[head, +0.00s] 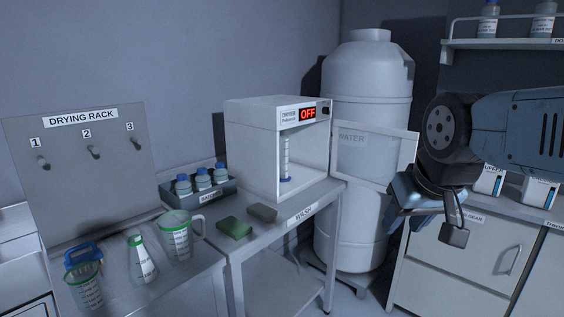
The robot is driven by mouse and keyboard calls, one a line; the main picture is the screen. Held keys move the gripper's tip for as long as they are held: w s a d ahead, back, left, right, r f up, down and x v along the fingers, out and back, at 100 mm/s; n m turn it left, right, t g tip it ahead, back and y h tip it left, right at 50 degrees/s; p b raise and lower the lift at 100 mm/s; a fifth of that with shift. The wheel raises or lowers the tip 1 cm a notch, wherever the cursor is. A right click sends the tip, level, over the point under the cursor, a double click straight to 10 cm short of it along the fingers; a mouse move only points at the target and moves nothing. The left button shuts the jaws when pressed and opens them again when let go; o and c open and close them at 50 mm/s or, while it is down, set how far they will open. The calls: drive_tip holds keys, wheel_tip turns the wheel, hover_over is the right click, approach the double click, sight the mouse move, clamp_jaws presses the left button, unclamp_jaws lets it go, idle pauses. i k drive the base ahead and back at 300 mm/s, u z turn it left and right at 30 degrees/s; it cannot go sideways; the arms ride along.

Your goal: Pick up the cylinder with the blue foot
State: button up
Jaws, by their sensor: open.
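The cylinder with the blue foot (285,158) stands upright inside the white drying oven (252,157). It is a clear, narrow cylinder with marks on it. The oven's door (378,155) is swung open to the right, and its display reads OFF. My gripper (425,232) is to the right of the oven and its door, nearer to me, pointing down. It is open and empty, well apart from the cylinder.
The oven stands on the wash table (303,213), with a green sponge (234,228) and a grey block (263,212) in front. A water tank (367,80) is behind the door.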

sight(284, 141)
drive_tip(key=u, duration=0.1)
drive_tip(key=i, duration=1)
drive_tip(key=z, duration=0.1)
